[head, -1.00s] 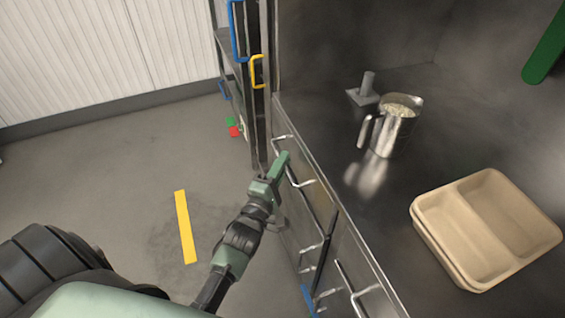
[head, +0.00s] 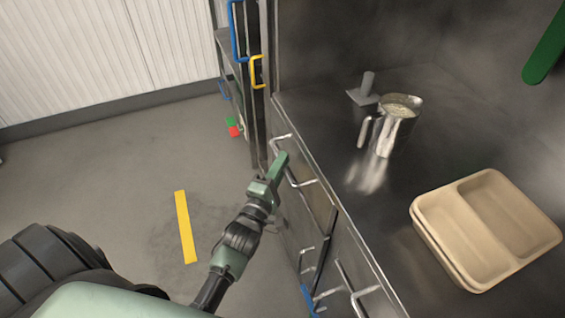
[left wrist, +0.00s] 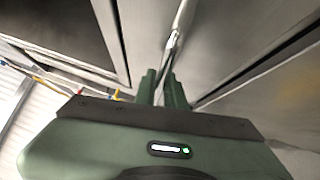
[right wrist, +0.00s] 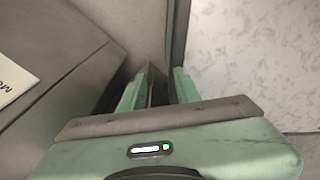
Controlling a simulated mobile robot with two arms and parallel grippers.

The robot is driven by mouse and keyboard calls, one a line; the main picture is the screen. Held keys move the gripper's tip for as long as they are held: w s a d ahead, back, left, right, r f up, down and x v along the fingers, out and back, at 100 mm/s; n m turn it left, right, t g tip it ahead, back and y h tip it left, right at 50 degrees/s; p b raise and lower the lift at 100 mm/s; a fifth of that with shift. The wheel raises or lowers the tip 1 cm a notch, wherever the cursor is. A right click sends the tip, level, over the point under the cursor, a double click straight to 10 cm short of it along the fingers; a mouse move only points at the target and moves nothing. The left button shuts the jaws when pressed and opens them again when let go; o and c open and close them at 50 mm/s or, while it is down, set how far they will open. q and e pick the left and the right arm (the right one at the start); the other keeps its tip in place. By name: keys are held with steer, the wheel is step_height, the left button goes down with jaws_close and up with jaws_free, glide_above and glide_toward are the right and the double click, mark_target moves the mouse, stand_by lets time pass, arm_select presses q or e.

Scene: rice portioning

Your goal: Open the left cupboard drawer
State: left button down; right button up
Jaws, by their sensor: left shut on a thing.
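The steel cupboard has several fronts with bar handles below the worktop in the head view. My left gripper (head: 281,164) is at the far upper part of these fronts, close under the worktop edge. It is shut on a drawer handle (left wrist: 176,38), a thin metal bar between its fingers in the left wrist view. The gripper hides part of that drawer front, and I cannot tell whether a gap shows behind it. My right gripper (right wrist: 157,88) appears only in the right wrist view, with its fingers apart beside grey surfaces.
On the worktop (head: 330,185) stand a metal jug (head: 396,132) with pale grains, a small grey stand (head: 366,92) and a beige two-part tray (head: 430,243). A rack with blue and yellow handles (head: 258,72) stands beyond the cupboard.

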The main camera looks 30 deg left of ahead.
arm_select(q)
steer(key=s+a+p, duration=0.5)
steer(key=s+a, duration=1.3)
steer(key=s, duration=0.2)
steer(key=shift+s, duration=0.25)
steer(key=c, duration=1.5)
jaws_free()
steer(key=s+f+b, duration=0.1)
steer(key=s, duration=0.6)
steer(key=shift+s+d, duration=0.2)
steer(key=shift+s, duration=0.15)
steer(key=shift+f, duration=0.1)
